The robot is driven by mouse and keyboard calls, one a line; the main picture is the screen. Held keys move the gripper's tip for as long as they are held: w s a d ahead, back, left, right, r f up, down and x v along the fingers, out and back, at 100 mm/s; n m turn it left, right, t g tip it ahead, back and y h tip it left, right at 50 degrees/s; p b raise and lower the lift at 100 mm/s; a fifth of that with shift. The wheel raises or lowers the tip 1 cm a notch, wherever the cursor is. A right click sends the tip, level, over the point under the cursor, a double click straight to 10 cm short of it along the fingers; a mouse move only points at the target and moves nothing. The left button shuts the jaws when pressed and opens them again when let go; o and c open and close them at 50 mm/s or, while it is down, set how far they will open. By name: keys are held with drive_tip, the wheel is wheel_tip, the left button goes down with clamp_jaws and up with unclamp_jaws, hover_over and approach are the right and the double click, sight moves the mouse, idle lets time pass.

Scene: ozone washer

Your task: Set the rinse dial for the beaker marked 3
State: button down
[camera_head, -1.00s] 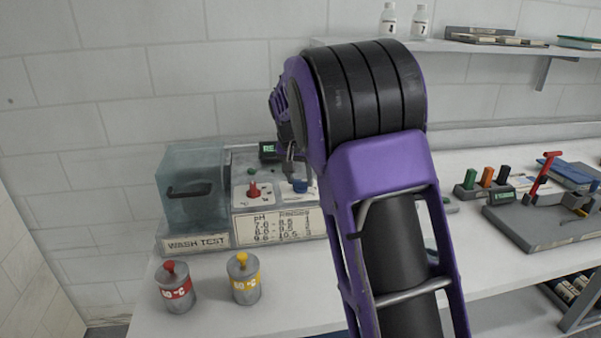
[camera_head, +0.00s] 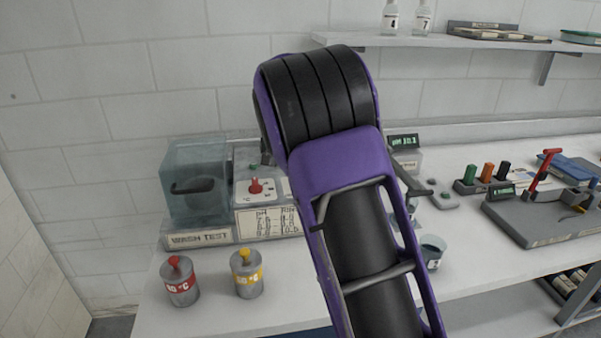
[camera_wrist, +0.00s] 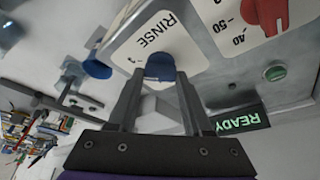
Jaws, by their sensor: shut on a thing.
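The blue rinse dial (camera_wrist: 160,67) sits on a white plate (camera_wrist: 150,38) lettered RINSE in the wrist view. My gripper (camera_wrist: 160,80) is shut on the dial, one finger on each side. The dial's scale is partly covered. In the head view my arm hides the dial and gripper.
A green READY display (camera_wrist: 240,122) and green button (camera_wrist: 275,73) are beside the dials. A grey tray with a red lever (camera_head: 541,170) is at right.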

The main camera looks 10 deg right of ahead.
drive_tip(key=shift+c, duration=1.6)
unclamp_jaws()
drive_tip(key=shift+r, duration=0.15)
drive_tip(key=p+v, duration=0.1)
drive_tip(key=v, duration=1.6)
drive_tip(key=shift+r, duration=0.15)
